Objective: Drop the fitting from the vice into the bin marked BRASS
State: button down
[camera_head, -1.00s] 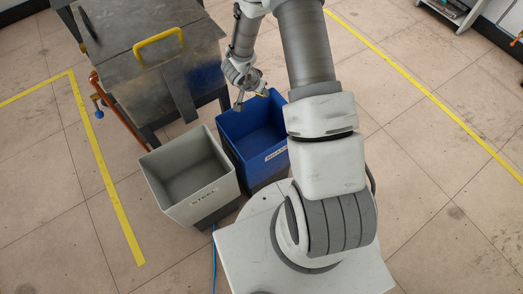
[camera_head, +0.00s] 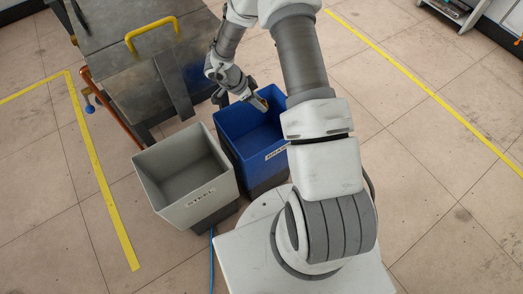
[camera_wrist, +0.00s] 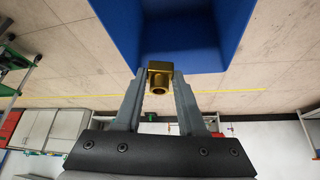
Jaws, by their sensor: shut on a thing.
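A brass-coloured fitting (camera_wrist: 159,78) is held between the two fingertips of my gripper (camera_wrist: 159,84) in the wrist view. In the head view my gripper (camera_head: 261,102) is over the opening of the blue bin (camera_head: 227,146), near its back. The fitting is too small there to make out clearly. The blue bin has a label on its front that is partly legible and looks like BRASS. The blue bin wall (camera_wrist: 120,25) also shows beyond the fitting in the wrist view. The vice is not clearly in view.
A grey bin (camera_head: 195,208) labelled STEEL stands left of the blue bin. A dark metal workbench (camera_head: 135,75) with a yellow handle (camera_head: 151,31) stands behind them. Yellow floor lines (camera_head: 100,180) run at left and right. The floor at right is clear.

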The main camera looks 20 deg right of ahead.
jog(key=shift+f+b, duration=2.05)
jog(key=shift+b, duration=0.2)
jog(key=shift+c, duration=2.1)
grip_release()
jog(key=p+v, duration=0.5)
jog(key=v, duration=1.2)
jog(key=shift+r+p, duration=0.25)
jog(key=shift+p, duration=0.05)
jog(key=shift+r, duration=0.1)
